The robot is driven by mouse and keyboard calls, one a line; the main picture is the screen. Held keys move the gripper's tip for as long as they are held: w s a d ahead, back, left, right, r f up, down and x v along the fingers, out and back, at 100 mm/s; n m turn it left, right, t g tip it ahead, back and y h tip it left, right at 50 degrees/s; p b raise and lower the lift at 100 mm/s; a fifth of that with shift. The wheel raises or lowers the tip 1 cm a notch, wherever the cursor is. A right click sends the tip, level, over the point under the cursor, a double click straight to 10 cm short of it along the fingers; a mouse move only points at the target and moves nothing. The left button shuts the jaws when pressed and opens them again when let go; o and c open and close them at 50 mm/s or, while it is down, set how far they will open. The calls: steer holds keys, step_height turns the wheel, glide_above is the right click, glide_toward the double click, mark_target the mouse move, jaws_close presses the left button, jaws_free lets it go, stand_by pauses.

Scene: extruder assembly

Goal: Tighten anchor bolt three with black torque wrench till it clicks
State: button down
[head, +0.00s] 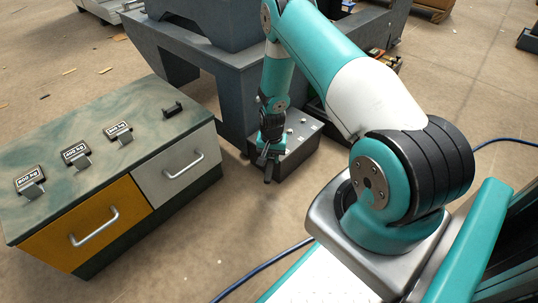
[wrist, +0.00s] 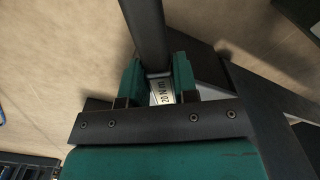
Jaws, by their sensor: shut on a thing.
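My gripper (wrist: 157,78) is shut on a dark torque wrench (wrist: 145,32). A pale label reading "20 Nm" shows between the teal fingers in the wrist view, and the dark shaft runs up out of the picture. In the head view my gripper (head: 268,146) is low, beside the left edge of a grey foot plate (head: 296,153). The dark tool (head: 268,174) hangs below it. Small pale bolt heads (head: 290,130) sit on the plate; I cannot tell which is bolt three. The wrench's working end is too small to make out, and contact with a bolt cannot be told.
A bench (head: 60,150) with a green marbled top stands at left, with a yellow drawer (head: 85,228) and a grey drawer (head: 178,168). A large grey machine frame (head: 200,72) rises behind the plate. Open floor lies in front.

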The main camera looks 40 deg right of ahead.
steer(key=shift+s+d+n, duration=0.15)
steer(key=shift+d+n, duration=0.15)
steer(key=shift+s+a+r+p, duration=0.1)
steer(key=shift+r+p, duration=0.5)
steer(key=shift+p, duration=0.4)
stand_by(1.0)
steer(key=shift+r, duration=0.1)
steer(key=shift+r+p, duration=0.5)
steer(key=shift+p, duration=0.05)
steer(key=shift+r+p, duration=2.15)
steer(key=shift+r, duration=0.3)
